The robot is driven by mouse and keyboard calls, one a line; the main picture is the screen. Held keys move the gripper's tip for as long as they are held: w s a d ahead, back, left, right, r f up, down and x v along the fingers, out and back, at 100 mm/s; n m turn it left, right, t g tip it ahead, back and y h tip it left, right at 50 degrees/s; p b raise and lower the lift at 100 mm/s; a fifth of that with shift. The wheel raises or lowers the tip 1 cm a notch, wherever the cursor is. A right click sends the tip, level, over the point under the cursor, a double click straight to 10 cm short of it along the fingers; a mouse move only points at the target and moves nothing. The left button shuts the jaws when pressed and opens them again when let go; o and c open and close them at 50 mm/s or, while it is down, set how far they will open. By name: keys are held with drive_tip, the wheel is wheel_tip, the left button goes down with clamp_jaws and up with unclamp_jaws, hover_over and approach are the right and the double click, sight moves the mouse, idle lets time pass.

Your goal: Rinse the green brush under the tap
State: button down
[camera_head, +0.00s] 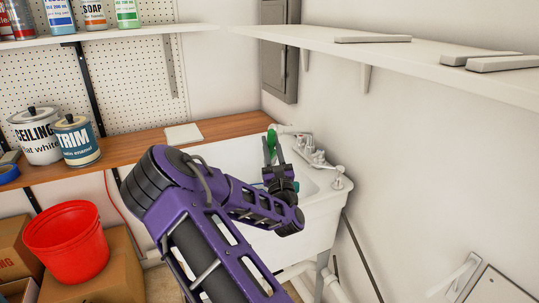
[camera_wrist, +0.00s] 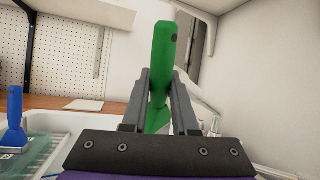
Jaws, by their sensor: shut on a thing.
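The green brush (camera_wrist: 164,58) is between the two fingers of my gripper (camera_wrist: 161,92) in the wrist view, its handle end pointing up. My gripper is shut on it. In the head view my gripper (camera_head: 274,152) is above the white sink (camera_head: 234,153), and a bit of the green brush (camera_head: 271,141) shows at the fingers, close to the tap (camera_head: 291,130). The tap's spout reaches left from the wall side. Whether water runs cannot be told. The brush's lower end is mostly hidden by my gripper.
A blue-handled tool (camera_wrist: 15,118) stands at the left in the wrist view. A wooden counter (camera_head: 215,126) with paint cans (camera_head: 77,141) lies left of the sink. A red bucket (camera_head: 66,243) sits on boxes below. A white shelf (camera_head: 400,60) runs above right.

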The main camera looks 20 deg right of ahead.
drive_tip(key=shift+s+d, duration=0.15)
drive_tip(key=shift+d, duration=0.25)
drive_tip(key=shift+a, duration=0.15)
drive_tip(key=shift+w+a, duration=0.2)
drive_tip(key=shift+a, duration=0.2)
drive_tip(key=shift+s+d, duration=0.2)
drive_tip(key=shift+d, duration=0.35)
drive_tip(key=shift+a, duration=0.15)
drive_tip(key=shift+w+a, duration=0.2)
drive_tip(key=shift+a, duration=0.2)
idle(0.4)
drive_tip(key=shift+s+d, duration=0.2)
drive_tip(key=shift+d, duration=0.35)
